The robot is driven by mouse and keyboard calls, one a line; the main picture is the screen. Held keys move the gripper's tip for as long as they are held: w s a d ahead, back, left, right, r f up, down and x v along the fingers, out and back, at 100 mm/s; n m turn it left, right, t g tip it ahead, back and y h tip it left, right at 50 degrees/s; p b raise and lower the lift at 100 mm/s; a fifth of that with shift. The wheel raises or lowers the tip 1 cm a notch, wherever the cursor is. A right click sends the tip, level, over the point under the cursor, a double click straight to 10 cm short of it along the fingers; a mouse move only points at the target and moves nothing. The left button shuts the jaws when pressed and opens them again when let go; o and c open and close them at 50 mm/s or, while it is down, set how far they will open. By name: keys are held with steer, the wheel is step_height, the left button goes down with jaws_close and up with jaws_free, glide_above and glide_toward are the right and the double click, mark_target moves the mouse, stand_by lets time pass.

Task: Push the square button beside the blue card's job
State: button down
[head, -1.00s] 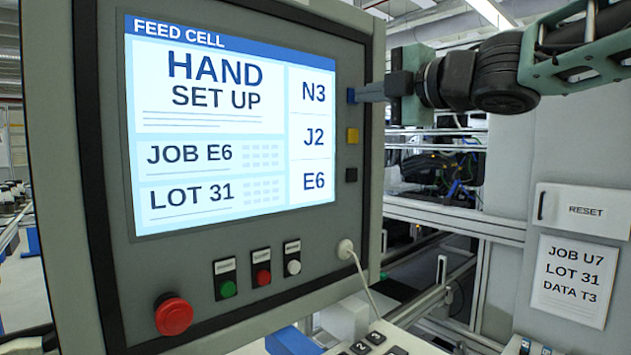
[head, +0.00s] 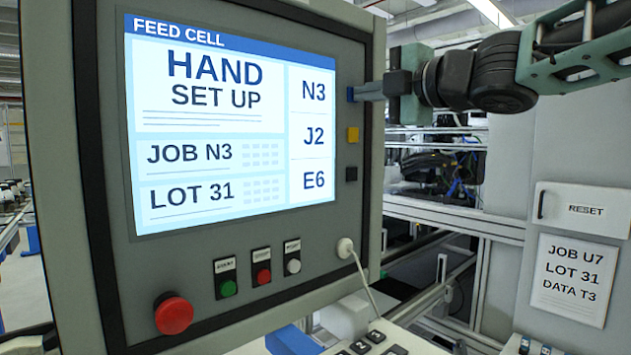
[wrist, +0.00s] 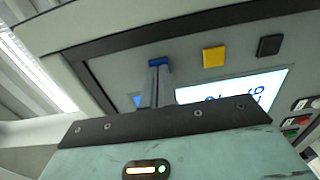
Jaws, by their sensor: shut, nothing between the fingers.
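The panel screen (head: 230,125) reads HAND SET UP, JOB N3 and LOT 31, with N3, J2 and E6 in a column at its right. A blue square button (head: 350,95) is beside N3, a yellow one (head: 353,135) beside J2 and a black one (head: 351,174) beside E6. My gripper (head: 362,94) is shut and empty, its fingertips at the blue button and seemingly touching it. The wrist view also shows the fingers (wrist: 155,70) against the blue button (wrist: 160,62). No blue card is in view; the posted card (head: 569,280) is white, reading JOB U7, LOT 31, DATA T3.
A red mushroom button (head: 174,314) and small green, red and white buttons (head: 262,272) sit below the screen. A white plug and cable (head: 346,247) hang at the panel's lower right. A RESET plate (head: 584,210) is on the grey cabinet at right.

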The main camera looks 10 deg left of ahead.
steer(key=shift+v, duration=2.1)
steer(key=w+d+f+m+t+h, duration=0.1)
steer(key=w+d+f+m+h, duration=0.1)
steer(key=d+f+m+h, duration=0.5)
steer(key=w+d+f+m+t+h, duration=0.1)
steer(key=w+d+f+m+h, duration=0.15)
steer(key=d+f+m, duration=0.7)
steer(key=s+d+f+m+g+h, duration=0.25)
steer(key=s+d+f, duration=0.3)
steer(key=f, duration=0.45)
steer(key=s+d+f+m+g+h, duration=0.2)
steer(key=s+d+f+m+g, duration=0.15)
steer(key=d+f, duration=0.5)
steer(key=s+d+f+m+g, duration=0.1)
steer(key=s+f+m+g, duration=0.15)
steer(key=s+f, duration=0.35)
steer(key=s+d+f+m+g, duration=0.15)
steer(key=s+f+m, duration=0.25)
steer(key=s, duration=0.4)
steer(key=s+a+f+n+g+b, duration=0.1)
steer(key=s+a+f+n+b, duration=0.1)
steer(key=s+a, duration=0.4)
steer(key=s+a+f+n+g+b, duration=0.2)
steer(key=s+a+n+b, duration=0.3)
steer(key=a, duration=0.8)
steer(key=shift+s+n, duration=0.7)
steer(key=shift+s, duration=0.1)
